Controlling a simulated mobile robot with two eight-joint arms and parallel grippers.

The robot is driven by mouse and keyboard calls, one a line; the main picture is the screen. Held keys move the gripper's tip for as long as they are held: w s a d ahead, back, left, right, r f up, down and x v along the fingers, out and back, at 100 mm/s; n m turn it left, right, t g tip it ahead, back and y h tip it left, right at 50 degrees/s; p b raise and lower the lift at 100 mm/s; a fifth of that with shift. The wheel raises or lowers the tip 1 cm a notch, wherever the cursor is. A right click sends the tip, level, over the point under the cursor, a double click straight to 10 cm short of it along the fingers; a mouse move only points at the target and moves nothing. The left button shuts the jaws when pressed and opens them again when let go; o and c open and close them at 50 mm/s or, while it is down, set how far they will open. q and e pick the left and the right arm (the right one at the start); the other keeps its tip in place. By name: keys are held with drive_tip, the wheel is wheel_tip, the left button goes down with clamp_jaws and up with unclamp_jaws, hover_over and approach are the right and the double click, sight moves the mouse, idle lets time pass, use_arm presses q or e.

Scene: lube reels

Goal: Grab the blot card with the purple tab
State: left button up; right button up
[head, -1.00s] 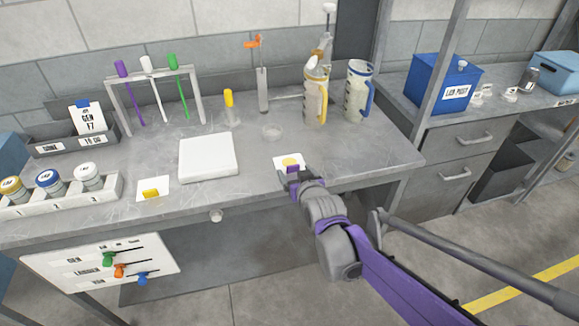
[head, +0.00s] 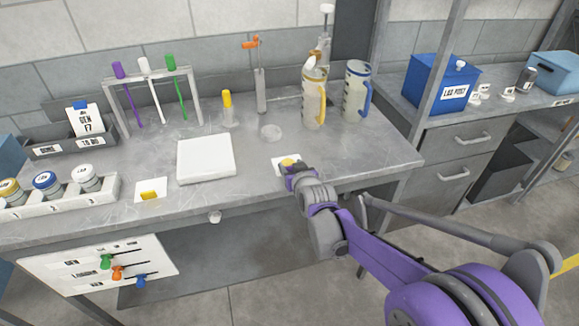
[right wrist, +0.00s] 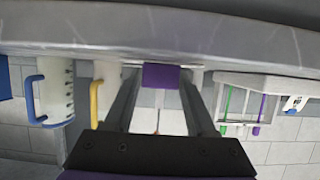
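The fingers stand apart, one on each side of the tab, with little or no gap visible. In the head view my right gripper (head: 287,169) covers the tab and the card's near part. My left gripper is not in view.
Another white card with a yellow tab (head: 149,195) lies to the left, beside a white square pad (head: 206,158). The bench top right of the card is clear.

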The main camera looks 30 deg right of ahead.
clamp_jaws()
